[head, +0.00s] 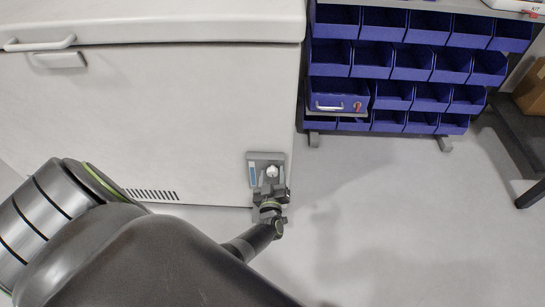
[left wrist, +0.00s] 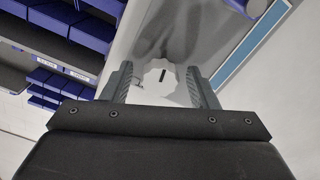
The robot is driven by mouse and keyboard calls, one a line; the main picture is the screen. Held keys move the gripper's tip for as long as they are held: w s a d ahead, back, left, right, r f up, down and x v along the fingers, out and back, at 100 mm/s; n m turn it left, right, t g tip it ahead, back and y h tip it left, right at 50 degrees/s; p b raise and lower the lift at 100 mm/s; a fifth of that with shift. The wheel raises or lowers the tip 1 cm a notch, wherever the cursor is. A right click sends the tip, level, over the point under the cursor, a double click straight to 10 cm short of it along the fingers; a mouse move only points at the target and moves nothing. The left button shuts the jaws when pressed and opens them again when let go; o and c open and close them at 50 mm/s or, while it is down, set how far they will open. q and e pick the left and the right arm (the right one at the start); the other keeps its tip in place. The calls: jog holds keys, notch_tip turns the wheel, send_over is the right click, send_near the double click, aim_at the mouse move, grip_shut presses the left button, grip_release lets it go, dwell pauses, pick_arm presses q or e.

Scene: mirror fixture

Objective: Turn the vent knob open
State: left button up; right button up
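The vent knob (head: 271,171) is a small white dial on a grey panel (head: 252,159) with a blue strip, low on the white chest's right front corner. In the left wrist view the knob (left wrist: 152,77) has a scalloped rim and a dark, nearly upright mark. My left gripper (head: 271,190) is just in front of the panel. In the left wrist view its two fingers (left wrist: 161,75) stand open, one on each side of the knob, with gaps visible. I cannot tell how deep the knob sits between them. My right gripper is not in view.
The white chest (head: 190,110) has a lid handle (head: 40,44) and a vent grille (head: 150,195). A rack of blue bins (head: 410,60) stands to its right, holding a blue box (head: 338,95). A dark table frame (head: 525,160) is at far right. The floor (head: 400,220) between is clear.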

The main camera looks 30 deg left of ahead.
pick_arm(q)
jog(key=shift+s, duration=0.1)
jog(key=shift+s+d, duration=0.2)
jog(key=shift+s, duration=0.1)
jog(key=p+v, duration=0.2)
jog(key=v, duration=1.4)
jog(key=shift+s+d, duration=0.2)
jog(key=shift+d, duration=0.05)
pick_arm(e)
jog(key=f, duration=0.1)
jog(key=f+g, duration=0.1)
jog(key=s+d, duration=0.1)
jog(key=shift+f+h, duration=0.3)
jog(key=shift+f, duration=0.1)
